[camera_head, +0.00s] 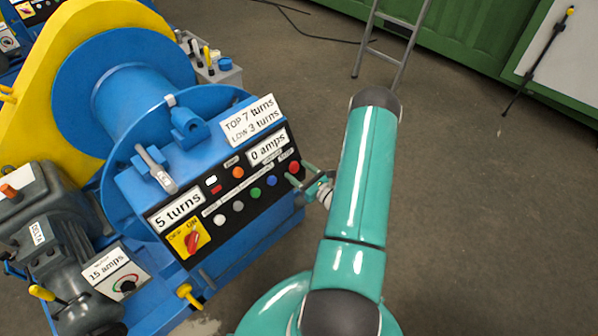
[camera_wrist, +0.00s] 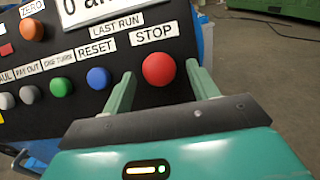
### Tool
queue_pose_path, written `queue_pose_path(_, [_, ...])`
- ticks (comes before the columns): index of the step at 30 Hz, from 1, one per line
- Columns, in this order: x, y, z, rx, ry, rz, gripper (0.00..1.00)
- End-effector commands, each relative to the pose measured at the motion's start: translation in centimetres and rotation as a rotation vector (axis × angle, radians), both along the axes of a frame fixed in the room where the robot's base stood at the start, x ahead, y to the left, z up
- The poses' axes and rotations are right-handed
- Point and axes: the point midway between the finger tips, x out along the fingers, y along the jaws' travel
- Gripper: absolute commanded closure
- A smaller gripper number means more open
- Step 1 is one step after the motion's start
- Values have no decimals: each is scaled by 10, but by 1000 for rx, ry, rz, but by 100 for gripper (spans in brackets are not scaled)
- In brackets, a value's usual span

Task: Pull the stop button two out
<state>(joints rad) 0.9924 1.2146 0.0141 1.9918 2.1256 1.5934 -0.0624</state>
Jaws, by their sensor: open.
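The red stop button (camera_wrist: 158,69) sits at the right end of the black control panel, under a STOP label (camera_wrist: 154,34). It also shows in the head view (camera_head: 294,167), at the panel's right edge. My gripper (camera_wrist: 160,82) is open, with one green finger on each side of the red button in the wrist view. I see gaps between the fingers and the button, and cannot tell how deep the fingertips reach. In the head view my gripper (camera_head: 303,178) is at the panel's right end, partly hidden by my arm.
Blue (camera_wrist: 98,78), green (camera_wrist: 61,86) and white buttons stand left of the red one. The panel also carries an orange button (camera_head: 238,173) and a red OFF/ON switch (camera_head: 193,241). A blue and yellow winch drum stands behind. Floor to the right is clear up to a ladder (camera_head: 390,55).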

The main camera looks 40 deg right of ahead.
Motion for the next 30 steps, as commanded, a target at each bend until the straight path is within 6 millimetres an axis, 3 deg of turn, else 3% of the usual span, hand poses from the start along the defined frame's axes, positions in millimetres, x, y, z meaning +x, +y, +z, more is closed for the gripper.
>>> queue_pose_path(10, [5,0,0,1,-1,0,43])
queue_pose_path(19, [4,0,0,0,0,0,100])
queue_pose_path(30, [-7,0,5,0,0,-1,100])
